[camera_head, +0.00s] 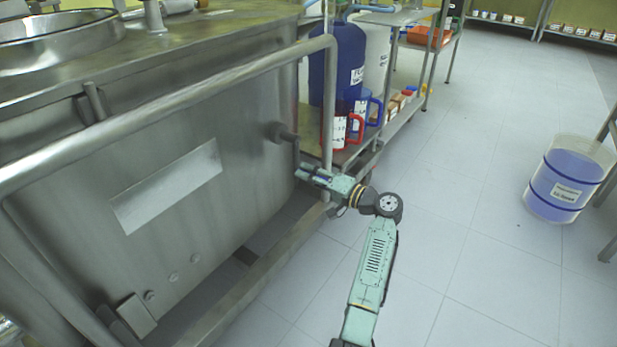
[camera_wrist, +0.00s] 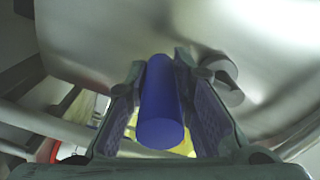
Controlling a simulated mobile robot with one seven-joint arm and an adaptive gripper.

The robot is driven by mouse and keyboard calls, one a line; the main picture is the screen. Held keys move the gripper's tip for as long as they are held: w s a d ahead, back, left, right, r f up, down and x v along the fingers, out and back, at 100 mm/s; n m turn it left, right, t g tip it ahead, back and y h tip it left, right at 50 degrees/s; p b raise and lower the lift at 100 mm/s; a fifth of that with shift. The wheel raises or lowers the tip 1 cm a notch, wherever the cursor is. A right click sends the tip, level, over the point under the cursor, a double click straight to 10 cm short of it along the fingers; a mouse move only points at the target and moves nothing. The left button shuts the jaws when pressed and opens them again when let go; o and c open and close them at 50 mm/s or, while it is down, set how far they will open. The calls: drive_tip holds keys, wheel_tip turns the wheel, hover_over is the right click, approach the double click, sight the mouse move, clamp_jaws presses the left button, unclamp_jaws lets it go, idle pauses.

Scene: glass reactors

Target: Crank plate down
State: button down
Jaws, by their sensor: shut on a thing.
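A blue cylindrical handle (camera_wrist: 162,110) lies between the two finger pads of my gripper (camera_wrist: 165,115) in the wrist view, its round end facing the camera. I take it for the crank's handle; how it joins the crank is hidden. In the head view my gripper (camera_head: 312,173) is at the right end of the steel tank (camera_head: 230,100), beside the rail, shut on this handle. A dark stub (camera_head: 284,134) sticks out of the tank wall just above and left of my gripper. A grey cylinder (camera_wrist: 224,80) shows right of the fingers in the wrist view. No plate can be made out.
A steel pipe rail (camera_head: 170,103) runs along the tank front and bends down close to my gripper. Behind it, a shelf (camera_head: 352,150) holds blue containers and jugs. A blue-banded bin (camera_head: 568,180) stands at the right. The tiled floor between is clear.

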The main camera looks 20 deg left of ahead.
sight(302, 141)
drive_tip(key=shift+w+d+r, duration=0.1)
drive_tip(key=shift+d+r, duration=0.2)
drive_tip(key=shift+r, duration=0.05)
drive_tip(key=c, duration=1.6)
unclamp_jaws()
drive_tip(key=shift+o, duration=1)
drive_tip(key=shift+a+f, duration=0.15)
wheel_tip(302, 141, up, 10)
drive_tip(key=shift+r, duration=0.15)
